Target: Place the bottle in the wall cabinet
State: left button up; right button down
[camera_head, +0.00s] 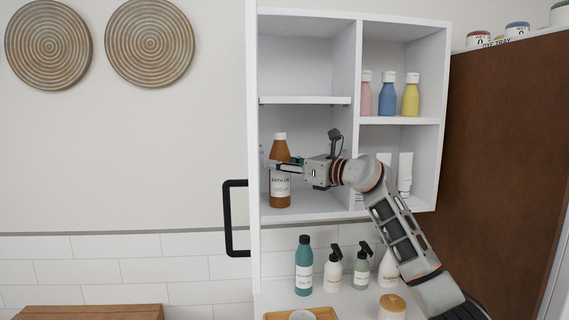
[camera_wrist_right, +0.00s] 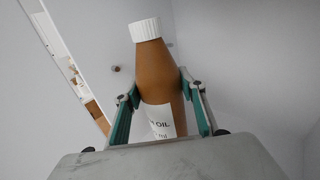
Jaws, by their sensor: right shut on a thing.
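The bottle (camera_head: 279,189) is amber-brown with a white cap and a white label reading "BATH OIL". It stands upright inside the lower left compartment of the white wall cabinet (camera_head: 354,122), at or just above the compartment floor; I cannot tell whether it touches. My right gripper (camera_head: 279,164) reaches in from the right and is shut around the bottle's middle. In the right wrist view the bottle (camera_wrist_right: 157,75) sits between both green-lined fingers (camera_wrist_right: 158,88). The cabinet door, with a black handle (camera_head: 229,218), stands open at the left. My left gripper is not in view.
The upper left compartment is empty. Pink, blue and yellow bottles (camera_head: 387,95) stand in the upper right one, and white tubes (camera_head: 405,172) below. A teal bottle (camera_head: 304,266) and pump bottles (camera_head: 333,272) stand under the cabinet. A brown tall unit (camera_head: 505,170) is at right.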

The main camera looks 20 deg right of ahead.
jog(key=shift+s+r, duration=0.15)
jog(key=c, duration=1.2)
grip_release()
jog(key=shift+c, duration=0.2)
pick_arm(q)
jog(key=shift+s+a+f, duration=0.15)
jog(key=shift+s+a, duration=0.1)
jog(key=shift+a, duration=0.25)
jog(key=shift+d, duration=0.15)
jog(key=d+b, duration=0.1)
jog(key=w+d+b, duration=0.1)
jog(key=b, duration=0.1)
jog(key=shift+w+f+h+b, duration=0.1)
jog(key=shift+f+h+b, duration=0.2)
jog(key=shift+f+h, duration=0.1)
pick_arm(e)
jog(key=v, duration=1.2)
jog(key=shift+a, duration=0.1)
